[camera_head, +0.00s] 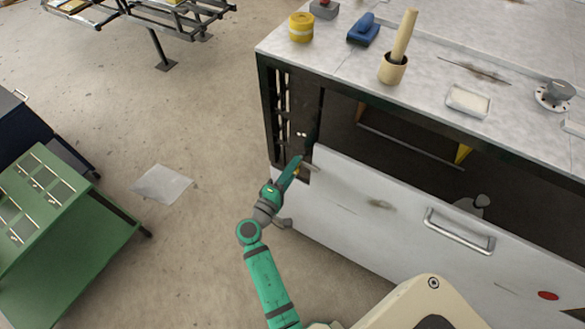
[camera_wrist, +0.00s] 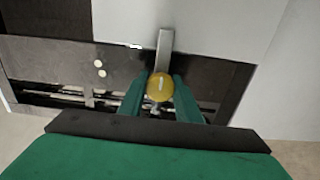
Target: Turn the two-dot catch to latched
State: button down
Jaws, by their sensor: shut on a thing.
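The two-dot catch shows in the wrist view as a yellow round knob (camera_wrist: 160,88) with a flat grey bar (camera_wrist: 164,47) reaching from it over the edge of the white panel. Two pale dots (camera_wrist: 99,68) mark the dark plate left of it; they also show in the head view (camera_head: 301,134). My gripper (camera_wrist: 160,92) has a green finger on each side of the knob and is shut on it. In the head view my gripper (camera_head: 291,172) is at the dark frame by the panel's upper left corner, hiding part of the catch.
The white panel (camera_head: 370,205) with a bar handle (camera_head: 459,232) fronts the bench. On the marble top (camera_head: 345,70) stand a yellow roll (camera_head: 301,28), a blue tool (camera_head: 364,30) and a cup (camera_head: 393,70). A green cabinet (camera_head: 70,225) stands left; the floor between is mostly clear.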

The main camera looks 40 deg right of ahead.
jog(key=c, duration=1.3)
grip_release()
jog(key=v, duration=1)
jog(key=shift+s+a, duration=0.2)
jog(key=shift+a, duration=0.15)
